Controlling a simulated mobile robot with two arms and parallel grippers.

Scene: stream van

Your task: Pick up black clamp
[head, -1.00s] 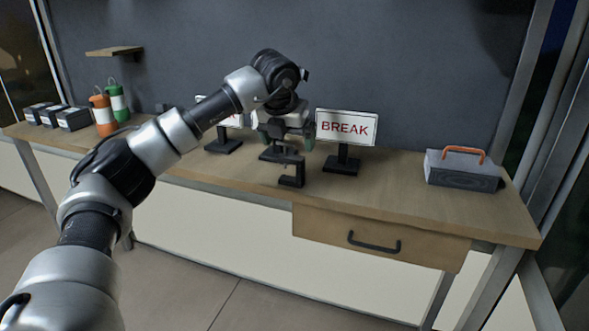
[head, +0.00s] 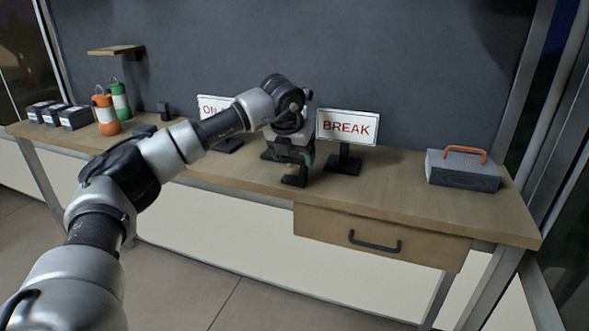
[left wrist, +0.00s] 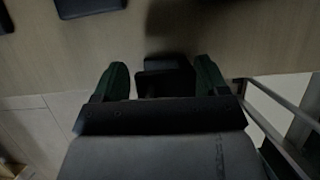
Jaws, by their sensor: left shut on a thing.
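The black clamp (head: 295,181) stands on the wooden workbench near its front edge, in front of the two signs. My left gripper (head: 293,157) reaches down over it from above and is shut on its upper part. In the left wrist view the dark clamp (left wrist: 165,78) shows between the two green-tipped fingers of my left gripper (left wrist: 160,80). The fingers and wrist hide part of the clamp. I cannot tell whether its base still touches the bench. My right gripper is not in view.
A BREAK sign (head: 347,128) stands just right of the gripper, and a second sign (head: 213,108) stands partly behind my arm. A grey toolbox (head: 463,172) is at the right end. Orange (head: 106,115) and green (head: 119,101) bottles stand left. The bench (head: 400,190) between BREAK sign and toolbox is clear.

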